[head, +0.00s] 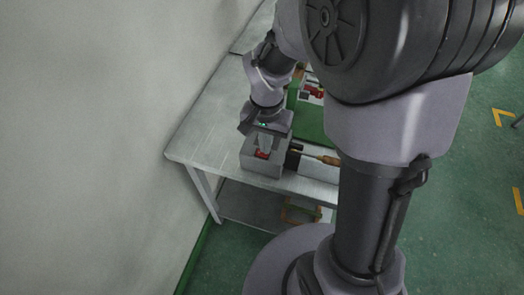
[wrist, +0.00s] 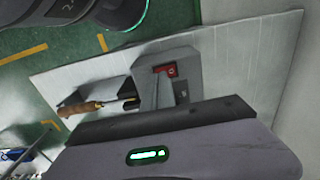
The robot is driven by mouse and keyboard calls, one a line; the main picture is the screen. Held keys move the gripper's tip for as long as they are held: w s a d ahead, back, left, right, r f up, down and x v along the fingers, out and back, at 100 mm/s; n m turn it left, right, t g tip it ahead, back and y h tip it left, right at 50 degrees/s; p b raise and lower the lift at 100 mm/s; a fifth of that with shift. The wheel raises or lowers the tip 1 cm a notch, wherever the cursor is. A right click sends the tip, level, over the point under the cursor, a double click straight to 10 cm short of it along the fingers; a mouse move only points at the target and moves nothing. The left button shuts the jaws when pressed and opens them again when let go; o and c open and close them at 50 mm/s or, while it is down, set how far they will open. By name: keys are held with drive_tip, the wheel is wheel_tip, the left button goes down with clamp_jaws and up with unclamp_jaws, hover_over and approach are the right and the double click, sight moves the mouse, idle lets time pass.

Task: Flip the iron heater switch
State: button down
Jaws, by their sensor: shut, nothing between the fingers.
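The iron heater is a grey box (head: 250,161) near the table's front left corner in the head view. Its red switch (head: 262,154) sits on the top, right below my gripper (head: 264,147). In the wrist view the red switch (wrist: 166,71) shows on the grey box (wrist: 178,54), in a dark frame. My gripper is shut and empty, pointing down at the switch, with its fingertips close to it. I cannot tell whether they touch, or which way the switch is tipped. The iron's wooden handle (head: 322,158) sticks out to the right of the box.
The table (head: 205,125) is bare on its left side, along a plain wall (head: 90,120). A green mat (head: 312,122) and a device with red parts (head: 313,90) lie farther back. A lower shelf holds a wooden-coloured frame (head: 300,213).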

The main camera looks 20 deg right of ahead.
drive_tip(key=shift+f+b, duration=0.65)
drive_tip(key=shift+f, duration=0.2)
drive_tip(key=shift+r, duration=0.1)
wheel_tip(320, 180, up, 7)
drive_tip(key=p, duration=0.6)
idle(0.4)
